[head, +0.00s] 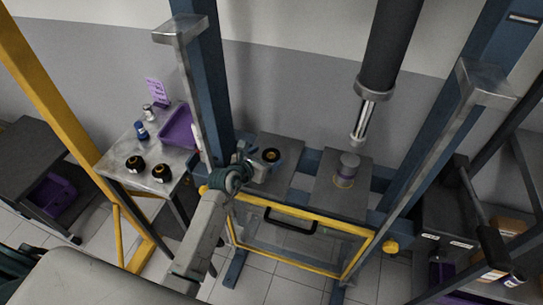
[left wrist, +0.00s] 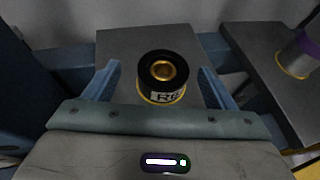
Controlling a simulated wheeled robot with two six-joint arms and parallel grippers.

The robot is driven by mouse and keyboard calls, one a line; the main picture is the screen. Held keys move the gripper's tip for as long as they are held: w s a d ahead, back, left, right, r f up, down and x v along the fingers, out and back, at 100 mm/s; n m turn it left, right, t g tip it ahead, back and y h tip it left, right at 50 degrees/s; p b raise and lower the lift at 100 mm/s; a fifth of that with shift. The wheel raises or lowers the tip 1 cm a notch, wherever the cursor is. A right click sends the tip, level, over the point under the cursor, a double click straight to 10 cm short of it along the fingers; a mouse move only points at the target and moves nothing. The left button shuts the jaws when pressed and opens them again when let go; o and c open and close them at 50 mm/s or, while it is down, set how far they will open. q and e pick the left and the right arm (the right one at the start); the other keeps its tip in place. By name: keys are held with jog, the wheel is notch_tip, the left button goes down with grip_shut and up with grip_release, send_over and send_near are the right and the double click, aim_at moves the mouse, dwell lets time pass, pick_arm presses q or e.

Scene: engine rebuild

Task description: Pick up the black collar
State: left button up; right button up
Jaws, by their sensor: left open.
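The black collar (head: 270,155) stands on a grey press plate, left of the ram. In the left wrist view the collar (left wrist: 161,70) is a short black cylinder with a gold bore, a white label on its side and a yellow ring at its base. My left gripper (head: 261,166) is open at the near side of the collar. In the left wrist view its blue fingers are on either side of the collar, with gaps showing. Whether the fingertips reach fully past the collar is hard to tell. My right gripper is not in view.
A second press plate holds a grey cylinder (head: 348,167) under the ram (head: 366,115). A yellow-framed clear guard (head: 290,246) hangs in front. Blue press posts stand left and right. A side table at left holds two black-and-gold parts (head: 134,163) and a purple bin (head: 178,128).

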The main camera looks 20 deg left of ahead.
aim_at(273, 153)
pick_arm(q)
jog(key=p+x, duration=0.2)
jog(key=x, duration=0.1)
jog(key=shift+w+d, duration=0.3)
jog(key=shift+w, duration=0.1)
jog(key=shift+w+d+f, duration=0.15)
jog(key=shift+w+f, duration=0.15)
jog(key=shift+w, duration=0.05)
jog(key=shift+s, duration=0.1)
jog(key=c, duration=1.3)
jog(key=shift+r, duration=0.1)
jog(key=shift+c, duration=0.6)
